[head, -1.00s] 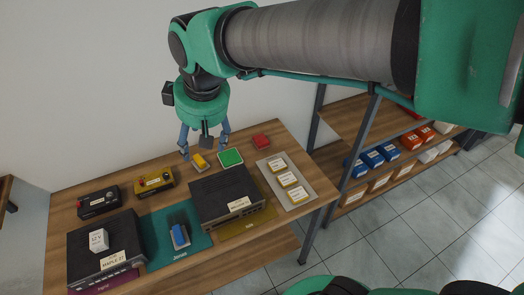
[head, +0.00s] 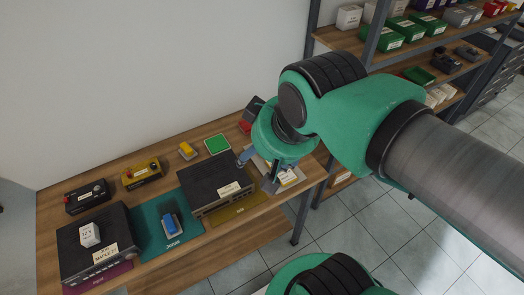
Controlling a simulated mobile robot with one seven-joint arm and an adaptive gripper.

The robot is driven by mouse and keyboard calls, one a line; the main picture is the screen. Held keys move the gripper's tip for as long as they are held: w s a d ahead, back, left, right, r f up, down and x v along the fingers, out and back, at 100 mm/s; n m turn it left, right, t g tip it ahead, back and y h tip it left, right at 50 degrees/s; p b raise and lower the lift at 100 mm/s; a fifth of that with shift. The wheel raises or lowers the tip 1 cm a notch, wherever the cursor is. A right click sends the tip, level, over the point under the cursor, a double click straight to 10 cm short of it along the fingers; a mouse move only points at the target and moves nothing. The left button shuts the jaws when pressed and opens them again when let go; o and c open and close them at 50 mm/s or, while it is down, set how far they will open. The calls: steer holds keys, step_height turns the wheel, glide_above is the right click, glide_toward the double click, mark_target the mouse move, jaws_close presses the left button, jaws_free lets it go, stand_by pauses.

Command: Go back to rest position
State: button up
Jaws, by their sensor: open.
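My gripper (head: 258,170) hangs from my green arm over the right end of the wooden table (head: 150,272). Its fingers are apart, and I see nothing held between them. It hides much of the grey tray with white labelled items (head: 288,177) below it. A black hi-fi unit (head: 214,186) on an olive mat (head: 243,209) is just left of the gripper. A green square (head: 217,144) and a small yellow item (head: 187,151) lie behind that unit. A red item (head: 244,127) is partly hidden by my wrist.
A second black unit (head: 98,245) with a white box (head: 89,234) stands at the table's left. A blue-topped item (head: 170,224) is on a teal mat (head: 150,222). Yellow (head: 142,172) and black (head: 87,197) devices stand behind. A stocked shelf (head: 400,48) is right; tiled floor (head: 340,225) lies in front.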

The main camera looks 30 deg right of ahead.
steer(key=shift+f, duration=0.1)
step_height(320, 180, down, 12)
steer(key=b, duration=1.2)
steer(key=shift+f, duration=0.15)
